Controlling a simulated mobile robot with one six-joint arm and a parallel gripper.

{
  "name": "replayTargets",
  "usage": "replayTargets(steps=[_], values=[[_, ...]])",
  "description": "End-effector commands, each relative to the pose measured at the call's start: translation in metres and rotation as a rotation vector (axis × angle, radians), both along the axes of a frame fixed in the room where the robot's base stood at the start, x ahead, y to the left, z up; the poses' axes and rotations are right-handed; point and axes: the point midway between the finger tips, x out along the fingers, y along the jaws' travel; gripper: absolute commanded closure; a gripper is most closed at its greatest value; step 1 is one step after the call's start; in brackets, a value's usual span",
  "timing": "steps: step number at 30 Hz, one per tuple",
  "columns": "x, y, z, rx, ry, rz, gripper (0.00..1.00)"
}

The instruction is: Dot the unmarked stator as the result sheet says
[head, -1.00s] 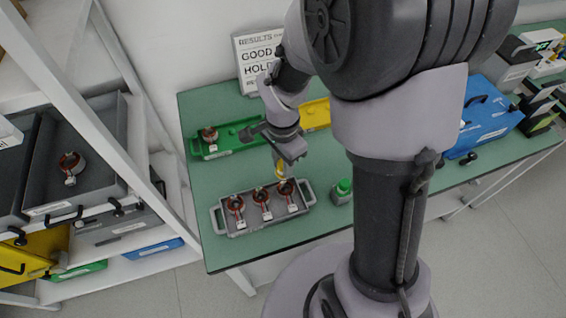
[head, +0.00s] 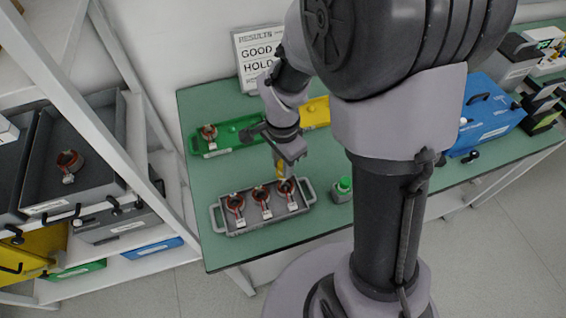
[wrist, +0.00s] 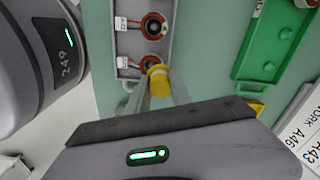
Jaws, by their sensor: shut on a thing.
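A grey tray (head: 245,229) on the green table holds three copper-ringed stators: left (head: 235,204), middle (head: 261,197) and right (head: 286,187). Each has a white tag. My gripper (wrist: 160,92) is shut on a yellow marker (wrist: 158,78), which also shows in the head view (head: 280,171). The marker is over the right end of the tray, at the right stator; I cannot tell whether it touches. In the wrist view, that stator (wrist: 151,59) is partly hidden by the marker. The result sheet (head: 257,52) shows "GOOD" and "HOLD"; my arm covers the rest.
A green-topped marker in a holder (head: 343,186) stands right of the tray. Behind are a green tray (head: 226,145) with one stator and a yellow tray (head: 317,112). A blue case (head: 487,118) stands at right. Another stator (head: 69,164) lies in a shelf bin at left.

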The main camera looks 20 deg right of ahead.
Motion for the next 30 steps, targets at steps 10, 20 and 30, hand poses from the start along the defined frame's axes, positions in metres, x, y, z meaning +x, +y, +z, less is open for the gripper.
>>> replayTargets(steps=[10,20,30], values=[[0.0,0.0,0.0,0.0,0.001,0.0,1.0],[0.0,0.0,0.036,0.0,0.0,0.0,1.0],[0.0,0.0,0.058,0.0,0.0,0.0,1.0]])
